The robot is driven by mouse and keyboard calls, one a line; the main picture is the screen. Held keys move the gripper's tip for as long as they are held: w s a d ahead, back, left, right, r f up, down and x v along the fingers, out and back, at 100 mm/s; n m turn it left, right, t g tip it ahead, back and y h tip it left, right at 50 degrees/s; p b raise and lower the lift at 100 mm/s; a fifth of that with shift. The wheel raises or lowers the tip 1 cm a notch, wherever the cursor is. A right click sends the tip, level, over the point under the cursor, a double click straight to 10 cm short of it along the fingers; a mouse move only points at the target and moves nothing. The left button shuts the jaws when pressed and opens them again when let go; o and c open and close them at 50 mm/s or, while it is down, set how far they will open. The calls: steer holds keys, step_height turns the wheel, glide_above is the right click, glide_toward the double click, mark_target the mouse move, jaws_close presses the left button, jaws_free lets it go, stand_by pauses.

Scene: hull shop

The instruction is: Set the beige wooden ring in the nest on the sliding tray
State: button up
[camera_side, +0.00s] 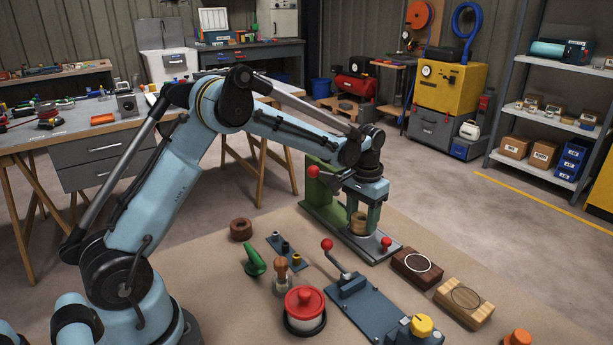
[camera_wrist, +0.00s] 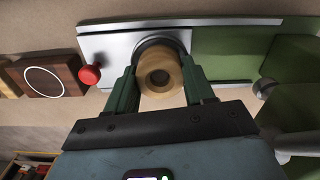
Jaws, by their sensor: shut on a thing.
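The beige wooden ring (camera_side: 359,226) is between the fingers of my gripper (camera_side: 362,213), which is shut on it. In the wrist view the ring (camera_wrist: 146,87) shows its round hole, with a green finger on each side. The sliding tray (camera_side: 377,251) is a grey metal plate with a red knob (camera_side: 386,243) at its front; it also shows in the wrist view (camera_wrist: 105,45). The nest (camera_wrist: 158,38) appears as a dark, round rim just beyond the ring, which hides most of it. I cannot tell whether the ring touches the nest.
A green machine body (camera_side: 319,207) with a red-knobbed lever stands close behind the tray. A dark wooden block (camera_side: 416,268) and a light one (camera_side: 464,301) lie to the right. A blue-grey lever fixture (camera_side: 365,300) and a red-lidded pot (camera_side: 305,308) stand in front.

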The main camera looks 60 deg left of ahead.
steer(key=shift+f, duration=0.25)
steer(key=o, duration=0.8)
steer(key=shift+c, duration=0.2)
step_height(320, 180, up, 11)
stand_by(0.7)
